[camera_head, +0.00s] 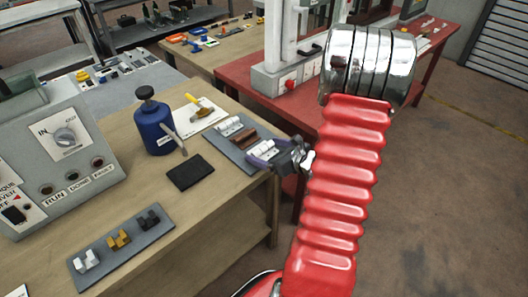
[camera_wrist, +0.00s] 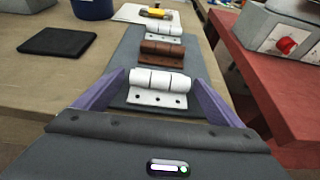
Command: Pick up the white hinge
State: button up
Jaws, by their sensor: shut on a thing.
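A white hinge (camera_wrist: 157,98) with screw holes in its plate sits between the purple fingers of my gripper (camera_wrist: 157,78) in the wrist view. The gripper is shut on it from both sides. The hinge is at or just over the grey mat (camera_wrist: 125,60); I cannot tell if it touches. In the head view my gripper (camera_head: 267,152) is at the mat's near right end, and the held hinge is partly hidden by the fingers. A brown hinge (camera_wrist: 162,54) lies just beyond it, and another white hinge (camera_wrist: 163,31) farther along the mat.
The wooden table's right edge is close to my gripper. A black pad (camera_head: 190,172), a blue bottle (camera_head: 153,127) and a yellow-handled tool (camera_head: 199,102) are left of or beyond the mat. A second mat (camera_head: 140,248) holds several brackets. A red table (camera_head: 330,80) stands to the right.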

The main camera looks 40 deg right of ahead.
aim_at(266, 154)
notch_tip(266, 154, up, 10)
dwell(0.7)
dwell(0.5)
